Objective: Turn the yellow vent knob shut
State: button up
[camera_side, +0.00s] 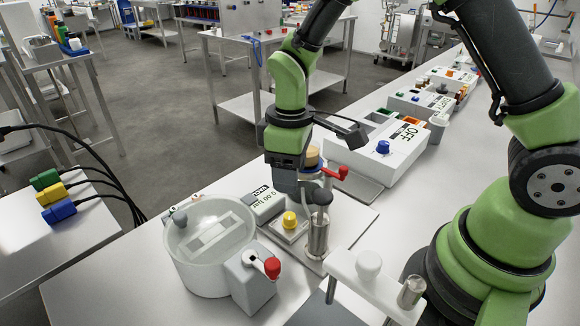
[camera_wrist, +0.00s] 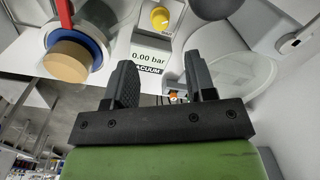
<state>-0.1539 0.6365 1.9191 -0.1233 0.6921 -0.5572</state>
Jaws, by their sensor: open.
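The yellow vent knob (camera_side: 290,220) sits on a small light box beside the vacuum readout (camera_side: 262,203). In the wrist view the knob (camera_wrist: 159,18) is at the top, beyond the readout (camera_wrist: 152,57), which shows 0.00 bar. My gripper (camera_wrist: 159,62) is open, with its two dark fingers apart and nothing visible between them. The knob lies past the fingertips in that view, apart from them. In the side view my gripper hangs behind the knob and its box; its fingers are hard to make out there.
A white round tank (camera_side: 194,262) with a red knob (camera_side: 272,267) stands left of the yellow knob. A metal cylinder (camera_side: 317,238) and a red lever (camera_side: 336,173) stand close on the right. A box marked OFF has a blue knob (camera_side: 383,147).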

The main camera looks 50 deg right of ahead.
aim_at(290, 215)
jog(key=shift+r, duration=0.2)
notch_tip(290, 215, down, 10)
jog(key=n, duration=0.3)
jog(key=shift+s+a+n, duration=0.1)
jog(key=shift+n, duration=0.2)
dwell(0.3)
